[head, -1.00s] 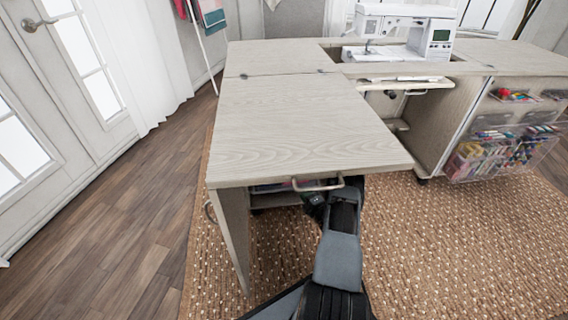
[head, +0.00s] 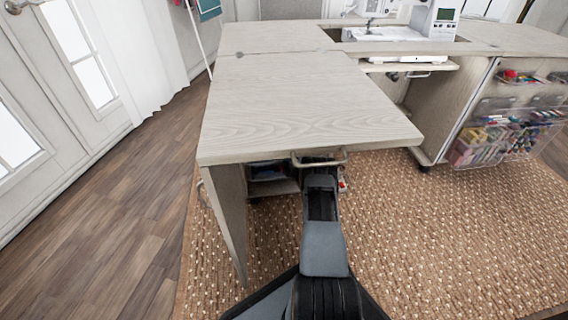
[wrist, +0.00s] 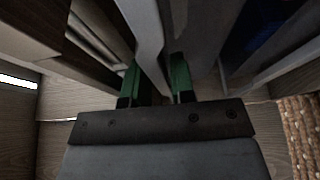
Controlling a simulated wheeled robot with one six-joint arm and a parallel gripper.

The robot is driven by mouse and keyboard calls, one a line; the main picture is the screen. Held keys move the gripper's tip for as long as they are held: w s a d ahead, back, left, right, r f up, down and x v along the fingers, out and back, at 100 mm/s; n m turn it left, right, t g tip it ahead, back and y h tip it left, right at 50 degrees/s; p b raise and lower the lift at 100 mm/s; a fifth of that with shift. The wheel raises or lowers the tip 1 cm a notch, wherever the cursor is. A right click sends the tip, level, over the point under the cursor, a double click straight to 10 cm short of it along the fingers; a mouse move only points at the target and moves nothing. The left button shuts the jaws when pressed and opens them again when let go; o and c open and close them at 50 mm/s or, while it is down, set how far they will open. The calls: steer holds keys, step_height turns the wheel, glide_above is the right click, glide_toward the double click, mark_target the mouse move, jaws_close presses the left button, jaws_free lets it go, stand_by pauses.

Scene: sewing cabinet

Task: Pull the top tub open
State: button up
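The tubs are mostly hidden under the table leaf. A part of a tub (head: 266,171) with dark contents shows below the leaf in the head view, left of my arm. In the wrist view, my gripper (wrist: 155,82) has its two green-tipped fingers apart. A pale upright strip (wrist: 148,40), perhaps a tub's edge or wall, runs between the fingers. I cannot tell whether either finger touches it. In the head view my gripper is hidden by my arm and the leaf.
The wooden table leaf (head: 295,110) overhangs my arm, with a metal handle (head: 318,160) on its front edge right above the arm. A leaf leg panel (head: 228,215) stands to the left. Clear bins (head: 500,140) hang on the cabinet at right. The rug is clear.

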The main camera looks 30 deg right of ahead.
steer(key=shift+w, duration=0.25)
steer(key=shift+c, duration=0.2)
jaws_close()
